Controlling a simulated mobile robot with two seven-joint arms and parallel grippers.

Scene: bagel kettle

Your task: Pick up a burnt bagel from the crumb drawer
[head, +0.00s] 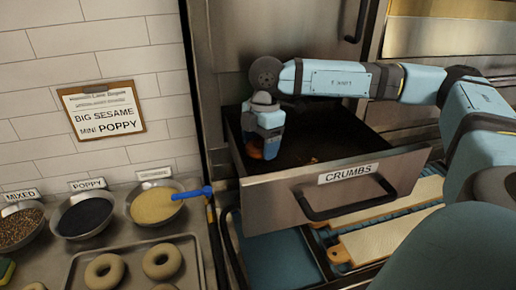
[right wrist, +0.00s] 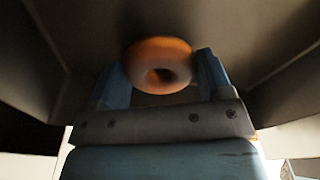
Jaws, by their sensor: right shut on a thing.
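The open crumb drawer (head: 285,198) is labelled CRUMBS and has a dark interior. My right gripper (head: 263,150) reaches down into its left part. A brown-orange bagel (head: 256,152) shows partly beneath the gripper, the rest hidden by it. In the right wrist view the bagel (right wrist: 158,65) sits between the two blue fingertips of my right gripper (right wrist: 160,75), which is shut on it. Its lower centre looks dark, with the hole facing the camera. A small reddish-brown piece (head: 314,160) lies on the drawer floor to the right. My left gripper is not in view.
A tray (head: 75,270) with pale bagels stands at the lower left. Bowls of mixed (head: 20,226), poppy (head: 85,215) and sesame-like topping (head: 154,206) stand behind it, with a blue-handled tool (head: 193,193). The drawer's front handle (head: 345,207) sticks out.

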